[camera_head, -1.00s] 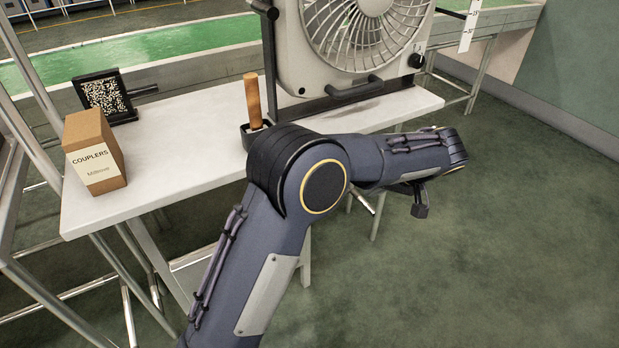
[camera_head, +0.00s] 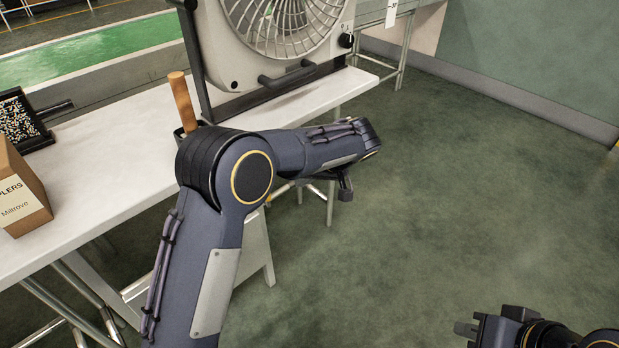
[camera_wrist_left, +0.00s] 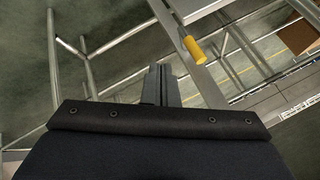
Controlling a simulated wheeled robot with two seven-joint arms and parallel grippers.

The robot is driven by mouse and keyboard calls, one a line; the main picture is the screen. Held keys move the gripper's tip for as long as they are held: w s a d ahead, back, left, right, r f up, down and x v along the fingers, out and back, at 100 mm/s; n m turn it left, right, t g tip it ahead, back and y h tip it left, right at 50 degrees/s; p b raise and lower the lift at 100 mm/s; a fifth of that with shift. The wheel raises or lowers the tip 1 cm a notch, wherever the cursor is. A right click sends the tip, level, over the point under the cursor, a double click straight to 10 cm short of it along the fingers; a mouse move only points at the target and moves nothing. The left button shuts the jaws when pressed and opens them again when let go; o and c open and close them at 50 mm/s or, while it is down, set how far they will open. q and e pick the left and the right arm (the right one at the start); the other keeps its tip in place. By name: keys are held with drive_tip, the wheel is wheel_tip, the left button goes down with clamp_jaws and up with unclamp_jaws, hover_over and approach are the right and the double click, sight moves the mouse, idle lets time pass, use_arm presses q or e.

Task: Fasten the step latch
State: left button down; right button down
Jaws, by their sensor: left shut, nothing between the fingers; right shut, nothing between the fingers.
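I cannot identify the step latch with certainty in these frames. In the left wrist view a yellow grip (camera_wrist_left: 193,48) sits on a flat grey metal bar (camera_wrist_left: 205,80), just beyond and to the right of my left gripper (camera_wrist_left: 161,72). That gripper's fingers are together with nothing between them, apart from the grip. In the head view my left gripper (camera_head: 345,190) is a small dark tip below the forearm's end, over the floor in front of the bench. My right gripper (camera_head: 467,330) is at the bottom right, shut and empty, over open floor.
A white bench (camera_head: 110,180) carries a large fan (camera_head: 280,35), a wooden handle (camera_head: 182,100) standing in a dark holder, a couplers box (camera_head: 22,195) and a speckled panel (camera_head: 18,118). Metal tube frames (camera_wrist_left: 85,65) surround the left gripper. Green floor (camera_head: 440,200) at right is clear.

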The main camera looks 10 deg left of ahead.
use_arm(q)
drive_tip(key=a+f+b, duration=0.2)
drive_tip(key=a+f, duration=0.1)
drive_tip(key=a, duration=0.3)
drive_tip(key=shift+s+f, duration=0.2)
